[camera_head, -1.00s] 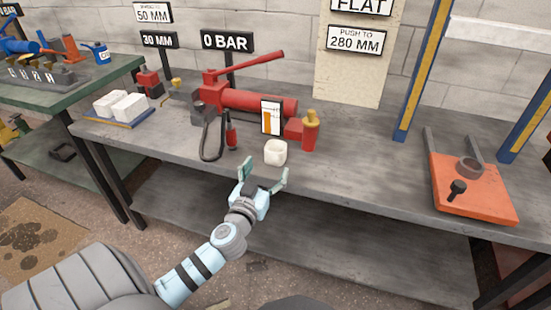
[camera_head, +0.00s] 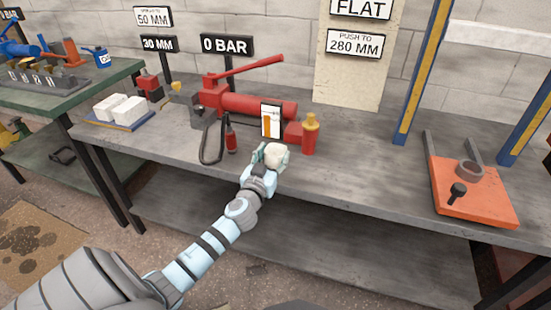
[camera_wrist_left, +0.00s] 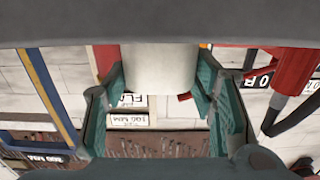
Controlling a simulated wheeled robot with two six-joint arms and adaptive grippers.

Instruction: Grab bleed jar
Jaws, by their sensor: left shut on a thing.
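The bleed jar (camera_head: 274,154), a small off-white cup, stands near the front edge of the grey bench, in front of the red hand pump. My left gripper (camera_head: 270,158) is around the jar from the front, one finger on each side, shut on it. In the left wrist view the pale jar (camera_wrist_left: 158,68) fills the space between the green finger pads of my left gripper (camera_wrist_left: 160,88). Its lower part in the head view is partly hidden by the fingers. My right gripper is not in view.
The red pump (camera_head: 258,104) lies behind the jar, with a gauge card (camera_head: 271,121) close by.

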